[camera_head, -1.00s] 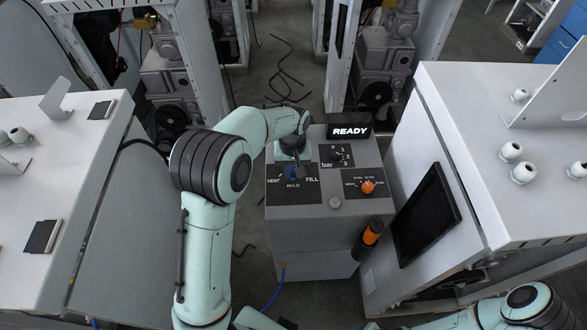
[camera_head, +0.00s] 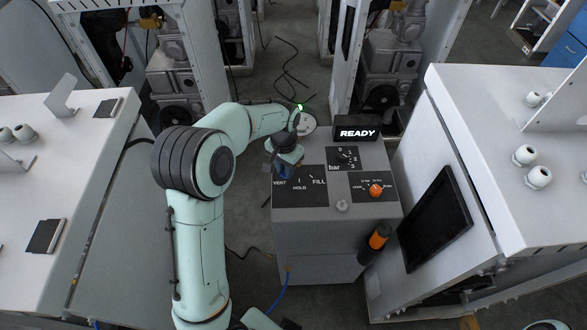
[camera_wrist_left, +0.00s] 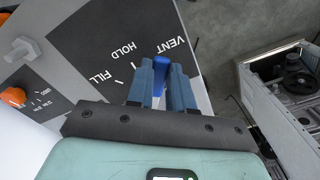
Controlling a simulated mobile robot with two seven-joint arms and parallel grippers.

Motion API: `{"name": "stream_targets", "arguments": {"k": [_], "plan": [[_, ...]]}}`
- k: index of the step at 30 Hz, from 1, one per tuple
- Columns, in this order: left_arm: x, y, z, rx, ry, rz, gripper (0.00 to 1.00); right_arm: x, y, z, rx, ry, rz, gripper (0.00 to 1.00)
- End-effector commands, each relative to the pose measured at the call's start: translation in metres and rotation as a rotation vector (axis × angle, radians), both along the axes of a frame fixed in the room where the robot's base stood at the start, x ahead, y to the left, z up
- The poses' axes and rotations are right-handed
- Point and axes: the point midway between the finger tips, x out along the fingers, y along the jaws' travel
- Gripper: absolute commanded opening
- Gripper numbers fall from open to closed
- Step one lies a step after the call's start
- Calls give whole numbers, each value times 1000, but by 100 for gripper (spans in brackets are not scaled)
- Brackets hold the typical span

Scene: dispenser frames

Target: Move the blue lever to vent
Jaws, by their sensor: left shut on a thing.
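The blue lever (camera_wrist_left: 161,66) shows in the left wrist view between the two fingers of my left gripper (camera_wrist_left: 160,76), which is shut on it. It stands beside the VENT label (camera_wrist_left: 174,42), away from HOLD and FILL. In the head view my left gripper (camera_head: 284,158) is at the left edge of the black lever plate (camera_head: 312,188) on the grey console, and it hides much of the lever. The lever leans to the VENT side there.
The console (camera_head: 315,225) also carries a READY display (camera_head: 357,133), a bar gauge dial (camera_head: 343,156), an orange knob (camera_head: 376,190) and a grey knob (camera_head: 342,206). An orange-and-black handle (camera_head: 379,237) is on its right side. Grey cabinets stand close on both sides.

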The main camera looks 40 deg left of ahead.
Motion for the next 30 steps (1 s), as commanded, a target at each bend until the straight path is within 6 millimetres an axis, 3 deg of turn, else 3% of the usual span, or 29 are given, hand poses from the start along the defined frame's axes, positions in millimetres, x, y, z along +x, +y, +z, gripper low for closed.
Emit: {"name": "stream_targets", "arguments": {"k": [20, 21, 23, 30], "plan": [[-3, 9, 1, 1, -1, -68, 0, 0, 0, 0, 0, 0, 0, 51], [-3, 9, 1, 1, -1, -68, 24, 0, 0, 0, 0, 0, 0, 51], [-3, 9, 1, 1, -1, -67, 44, 0, 0, 0, 0, 0, 0, 51], [-3, 8, 0, 0, -1, -65, 47, 0, 0, 0, 0, 0, 0, 51]]}}
